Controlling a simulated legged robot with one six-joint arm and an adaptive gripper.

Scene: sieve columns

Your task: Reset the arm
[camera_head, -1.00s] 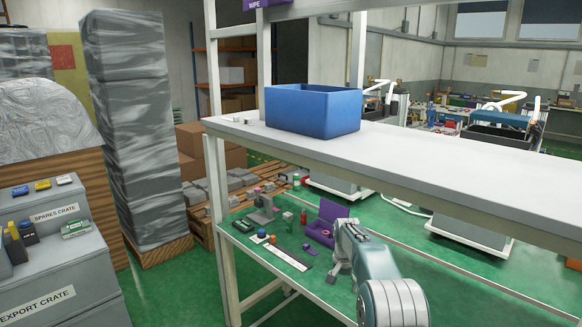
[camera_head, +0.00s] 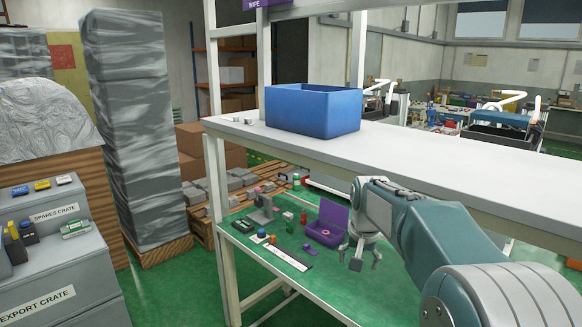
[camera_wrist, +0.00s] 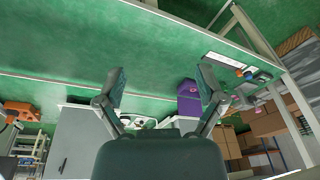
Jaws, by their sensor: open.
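My gripper (camera_head: 364,262) hangs in front of the white upper shelf, over the green lower shelf (camera_head: 310,288), at the end of my grey-teal arm. Its fingers are spread and hold nothing. The wrist view shows the two open fingers (camera_wrist: 160,92) with an empty gap between them. A purple open case (camera_head: 325,233) stands on the lower shelf just left of my gripper. It also shows in the wrist view, close by the right finger (camera_wrist: 188,98).
A blue bin (camera_head: 313,111) stands on the white upper shelf (camera_head: 440,155). Small items and a white ruler-like strip (camera_head: 290,258) lie on the lower shelf. Crates marked SPARES (camera_head: 50,205) and EXPORT (camera_head: 50,290) stand at left. The lower shelf's front is clear.

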